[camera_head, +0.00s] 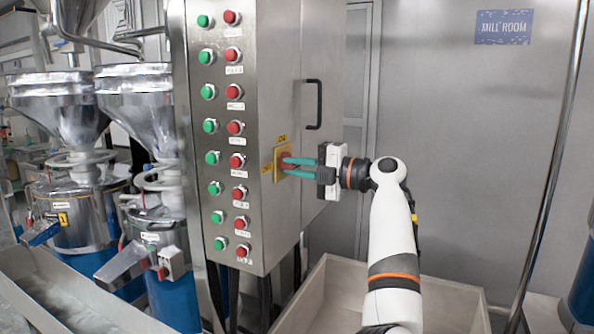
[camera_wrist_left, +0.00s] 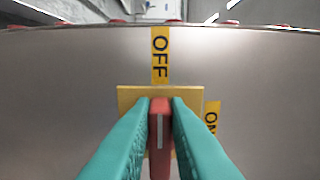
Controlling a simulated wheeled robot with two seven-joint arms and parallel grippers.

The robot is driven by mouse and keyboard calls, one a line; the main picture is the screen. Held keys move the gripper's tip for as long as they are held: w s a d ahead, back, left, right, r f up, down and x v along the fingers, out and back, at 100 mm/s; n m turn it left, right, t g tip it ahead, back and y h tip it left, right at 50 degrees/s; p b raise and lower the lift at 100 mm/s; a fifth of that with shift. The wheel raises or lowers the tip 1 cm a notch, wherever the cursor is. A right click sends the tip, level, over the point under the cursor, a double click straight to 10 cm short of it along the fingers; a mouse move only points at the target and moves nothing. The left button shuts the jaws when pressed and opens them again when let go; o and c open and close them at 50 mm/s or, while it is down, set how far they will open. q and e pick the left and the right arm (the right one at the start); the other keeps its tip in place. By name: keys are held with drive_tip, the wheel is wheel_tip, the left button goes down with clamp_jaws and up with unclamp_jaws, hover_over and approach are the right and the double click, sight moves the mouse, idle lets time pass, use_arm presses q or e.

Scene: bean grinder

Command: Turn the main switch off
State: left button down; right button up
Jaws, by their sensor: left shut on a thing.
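The main switch has a red handle (camera_head: 287,158) on a yellow square plate (camera_head: 277,173) on the side of the steel control cabinet. In the left wrist view the red handle (camera_wrist_left: 160,140) stands in front of the yellow plate (camera_wrist_left: 128,96), its white mark in line with the OFF label (camera_wrist_left: 160,55). The ON label (camera_wrist_left: 212,118) is to the right of the plate there. My left gripper (camera_head: 287,167) is shut on the handle, with one teal finger on each side. The fingers hide part of the handle and plate. My right gripper is in neither view.
Green and red push buttons run down the cabinet front (camera_head: 222,120). A black door handle (camera_head: 314,104) is above my gripper. Metal grinders with hoppers (camera_head: 140,100) stand at the left. A beige bin (camera_head: 325,285) sits below my arm. A vertical pole (camera_head: 553,160) stands at the right.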

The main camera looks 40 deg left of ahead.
use_arm(q)
drive_tip(key=shift+f, duration=0.1)
idle(0.3)
drive_tip(key=c, duration=1.4)
unclamp_jaws()
drive_tip(key=shift+d, duration=0.1)
drive_tip(key=shift+w+d, duration=0.15)
drive_tip(key=shift+d, duration=0.15)
drive_tip(key=b+v, duration=0.2)
drive_tip(key=v, duration=0.9)
drive_tip(key=shift+d, duration=0.1)
